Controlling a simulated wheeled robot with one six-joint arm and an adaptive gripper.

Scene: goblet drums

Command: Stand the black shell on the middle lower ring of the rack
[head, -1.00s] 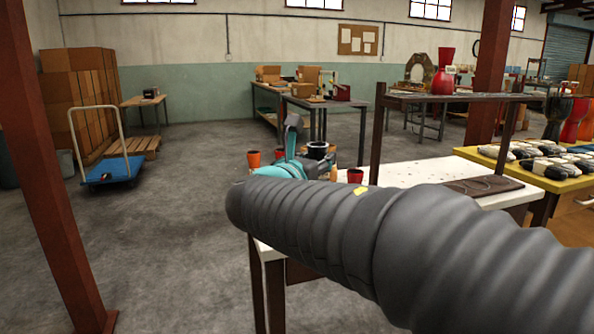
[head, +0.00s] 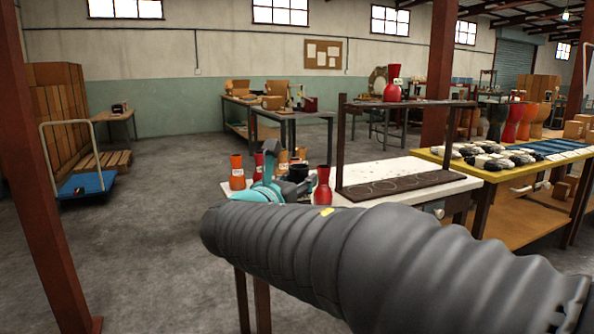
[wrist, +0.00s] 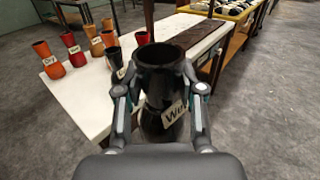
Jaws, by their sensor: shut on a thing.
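A black shell (wrist: 162,88) stands roughly upright between the two fingers of my gripper (wrist: 162,98) in the wrist view, with a pale label on its lower side. My gripper is shut on it. In the head view my gripper (head: 274,186) is mostly hidden behind my own arm, at the left part of the white table. The rack (head: 341,140) stands on that table to the right of my gripper. Its lower board (head: 425,181) shows ring outlines and no shell on them. A red shell (head: 392,86) stands on its upper shelf.
Several orange and red shells stand on the white table (wrist: 92,98), including an orange one (wrist: 48,60) and a red one (wrist: 73,50). A dark shell (wrist: 115,60) stands close to the held one. A yellow table (head: 470,165) with drums stands right of the rack.

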